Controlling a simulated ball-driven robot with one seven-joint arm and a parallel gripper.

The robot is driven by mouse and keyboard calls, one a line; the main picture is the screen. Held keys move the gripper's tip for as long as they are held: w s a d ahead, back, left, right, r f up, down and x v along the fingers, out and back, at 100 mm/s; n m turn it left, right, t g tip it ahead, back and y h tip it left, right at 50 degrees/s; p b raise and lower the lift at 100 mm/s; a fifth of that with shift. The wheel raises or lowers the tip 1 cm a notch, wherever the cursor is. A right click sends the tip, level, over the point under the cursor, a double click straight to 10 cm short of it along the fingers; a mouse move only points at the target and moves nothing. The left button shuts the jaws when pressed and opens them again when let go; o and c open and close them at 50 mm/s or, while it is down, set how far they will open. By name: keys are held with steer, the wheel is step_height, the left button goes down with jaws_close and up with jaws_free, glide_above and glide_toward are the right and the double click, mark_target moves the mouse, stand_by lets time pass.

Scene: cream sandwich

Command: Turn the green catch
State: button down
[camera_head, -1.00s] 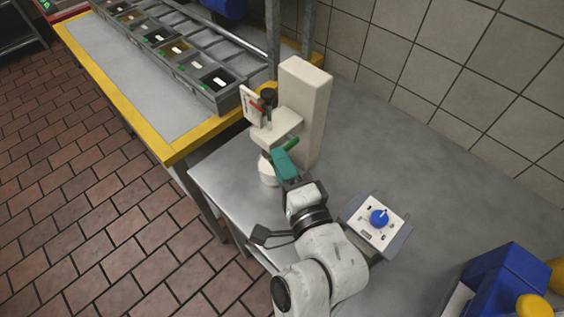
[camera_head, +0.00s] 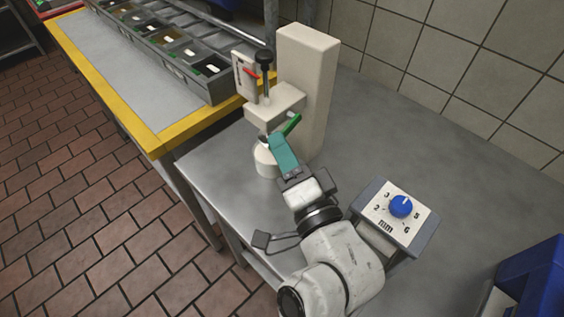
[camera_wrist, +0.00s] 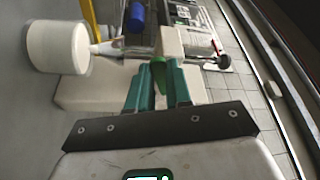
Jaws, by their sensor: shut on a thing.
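The green catch (camera_head: 292,124) sits on the side of a cream press-like machine (camera_head: 308,80) on the grey table. Its green lever also shows in the wrist view (camera_wrist: 159,74), between my two teal fingers. My gripper (camera_wrist: 159,88) is shut on the catch; in the head view (camera_head: 278,142) its fingers reach up to the catch from below. A white cup-shaped part (camera_wrist: 58,47) is at the left of the wrist view, and it shows under the machine's head in the head view (camera_head: 264,162).
A dial box (camera_head: 372,207) with a blue knob (camera_head: 401,206) stands right of my arm. A blue bin (camera_head: 540,284) is at the lower right. A yellow-edged bench (camera_head: 160,143) with a row of trays stands at the left. The table behind the dial box is clear.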

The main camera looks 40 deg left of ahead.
steer(key=shift+w+f+n+b, duration=0.15)
steer(key=shift+f+n+b, duration=0.4)
steer(key=shift+b, duration=0.5)
steer(key=shift+r+n+y+b, duration=0.1)
steer(key=shift+n+y+b, duration=0.15)
steer(key=shift+y+b, duration=0.1)
steer(key=c, duration=1)
jaws_free()
steer(key=shift+c, duration=0.2)
steer(key=shift+r, duration=0.1)
